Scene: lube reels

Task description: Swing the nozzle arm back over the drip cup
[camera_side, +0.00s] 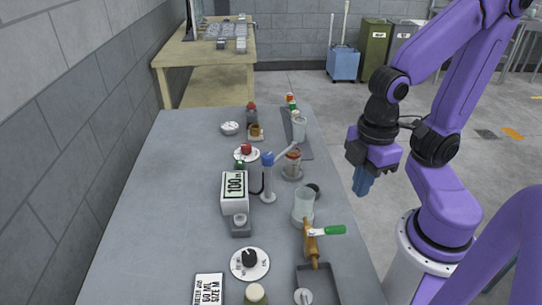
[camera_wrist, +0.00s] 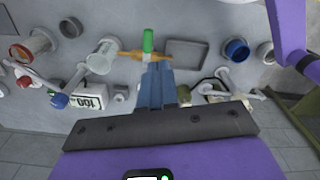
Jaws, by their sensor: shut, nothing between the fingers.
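The nozzle arm (camera_side: 285,153) is a thin pale bar on a blue-capped white post (camera_side: 268,182) mid-bench. In the side view it points up and right, its tip near the glass cup with a reddish-brown rim (camera_side: 292,167), which may be the drip cup. I cannot tell whether the tip is over this cup. In the wrist view, the post's blue cap (camera_wrist: 59,100) and the cup (camera_wrist: 38,43) are at the left. My gripper (camera_side: 361,182) is shut and empty, held clear of the bench's right side. Its blue fingers show in the wrist view (camera_wrist: 158,88).
A clear beaker (camera_side: 304,203) and a brass valve with a green handle (camera_side: 311,243) stand along the bench's right edge. A white box marked 100 (camera_side: 234,190) stands left of the post. A grey tray (camera_side: 317,277) lies in front. The bench's left side is clear.

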